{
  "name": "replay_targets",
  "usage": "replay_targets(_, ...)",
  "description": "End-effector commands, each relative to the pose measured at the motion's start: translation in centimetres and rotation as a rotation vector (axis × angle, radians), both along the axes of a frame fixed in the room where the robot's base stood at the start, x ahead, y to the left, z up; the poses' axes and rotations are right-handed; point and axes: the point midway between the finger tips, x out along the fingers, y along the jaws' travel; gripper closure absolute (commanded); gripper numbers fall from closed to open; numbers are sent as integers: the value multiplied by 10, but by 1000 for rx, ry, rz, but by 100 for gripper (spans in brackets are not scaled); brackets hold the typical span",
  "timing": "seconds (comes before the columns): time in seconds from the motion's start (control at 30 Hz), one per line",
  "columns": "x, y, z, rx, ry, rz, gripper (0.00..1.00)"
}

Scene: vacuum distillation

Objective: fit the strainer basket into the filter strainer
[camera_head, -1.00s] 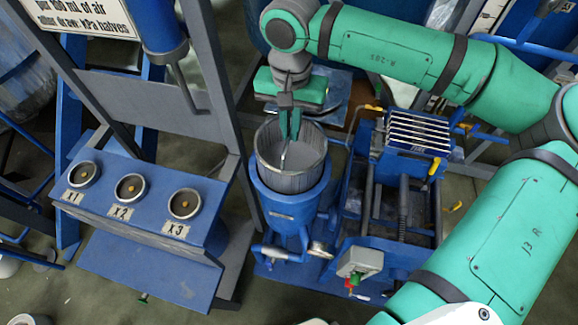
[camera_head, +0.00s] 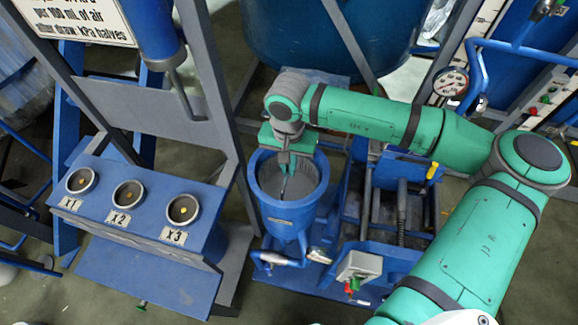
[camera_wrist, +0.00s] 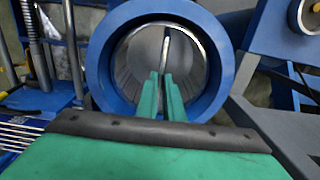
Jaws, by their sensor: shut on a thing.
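The filter strainer (camera_head: 290,213) is a blue, open-topped vessel in the middle of the head view. Its blue rim (camera_wrist: 100,60) rings the wrist view. The grey strainer basket (camera_head: 300,176) sits down inside the strainer, with its top at or below the blue rim. In the wrist view the basket (camera_wrist: 133,62) shows as a round grey wall with a thin upright handle bar (camera_wrist: 166,48). My gripper (camera_head: 285,172) reaches down into the strainer mouth, and its green fingers (camera_wrist: 161,76) are shut on the basket's handle. The basket's lower part is hidden inside the strainer.
A blue panel with three round sockets marked X1, X2 and X3 (camera_head: 130,195) stands at left. A frame with rods (camera_head: 402,205) and a small control box (camera_head: 358,267) stand close right of the strainer. A large blue tank (camera_head: 320,40) is behind.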

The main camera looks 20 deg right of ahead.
Motion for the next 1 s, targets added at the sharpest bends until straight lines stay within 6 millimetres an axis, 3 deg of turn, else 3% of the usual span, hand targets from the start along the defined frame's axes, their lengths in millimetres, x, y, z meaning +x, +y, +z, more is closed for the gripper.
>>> replay_targets(0.4,0,-1,-6,-2,-1,-1,100)
replay_targets(0.5,0,0,-7,-1,0,0,74)
replay_targets(0.83,0,-1,-5,-1,-1,-1,74)
replay_targets(1.0,1,-2,11,-2,-3,-3,74)
